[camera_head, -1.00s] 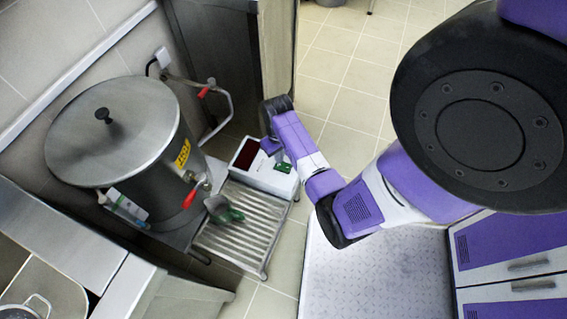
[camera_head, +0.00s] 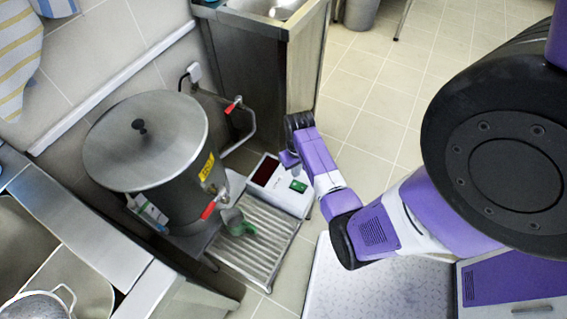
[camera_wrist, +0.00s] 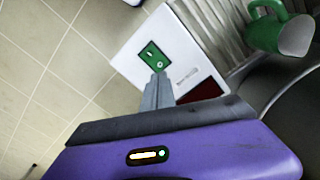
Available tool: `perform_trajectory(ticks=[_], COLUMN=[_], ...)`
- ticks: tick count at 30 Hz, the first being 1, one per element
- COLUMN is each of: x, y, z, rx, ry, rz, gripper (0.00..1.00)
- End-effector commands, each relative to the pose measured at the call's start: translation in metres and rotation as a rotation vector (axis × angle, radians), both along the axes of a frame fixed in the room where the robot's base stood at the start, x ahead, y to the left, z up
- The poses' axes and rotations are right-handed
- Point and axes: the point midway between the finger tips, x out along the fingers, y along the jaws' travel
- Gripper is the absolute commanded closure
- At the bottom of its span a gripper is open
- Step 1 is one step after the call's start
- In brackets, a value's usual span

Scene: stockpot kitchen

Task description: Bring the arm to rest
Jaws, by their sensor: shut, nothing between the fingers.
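My gripper (camera_wrist: 157,92) is shut and empty in the wrist view. Its fingertips show in front of a white box with a green switch (camera_wrist: 152,56); whether they touch it I cannot tell. In the head view my gripper (camera_head: 289,159) hangs from the bent purple and white arm, beside the upper part of the white box (camera_head: 285,203). The box also has a dark red display (camera_head: 265,173), and its green switch shows in the head view (camera_head: 298,186).
A large lidded steel pot (camera_head: 150,150) with a red-handled tap (camera_head: 209,210) stands left of the box. A green mug (camera_head: 238,223) sits on the slatted drip tray (camera_head: 258,245). A sink unit (camera_head: 285,70) stands behind. Tiled floor (camera_head: 385,105) is clear at the right.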

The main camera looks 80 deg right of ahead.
Motion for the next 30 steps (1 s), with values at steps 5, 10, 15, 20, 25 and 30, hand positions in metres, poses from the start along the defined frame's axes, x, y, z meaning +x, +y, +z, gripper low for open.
perform_trajectory(ticks=[5,10,15,20,25,30], x=[0.0,0.003,0.03,0.056,0.078,0.091], y=[0.0,-0.004,-0.044,-0.075,-0.054,0.006], z=[0.0,0.0,0.017,0.053,0.099,0.154], rx=[0.0,-0.017,-0.176,-0.408,-0.622,-0.762], ry=[0.0,-0.011,-0.12,-0.277,-0.465,-0.675], rz=[0.0,-0.009,-0.035,-0.032,0.045,0.156], gripper=[1.0,1.0,1.0,1.0,1.0,1.0])
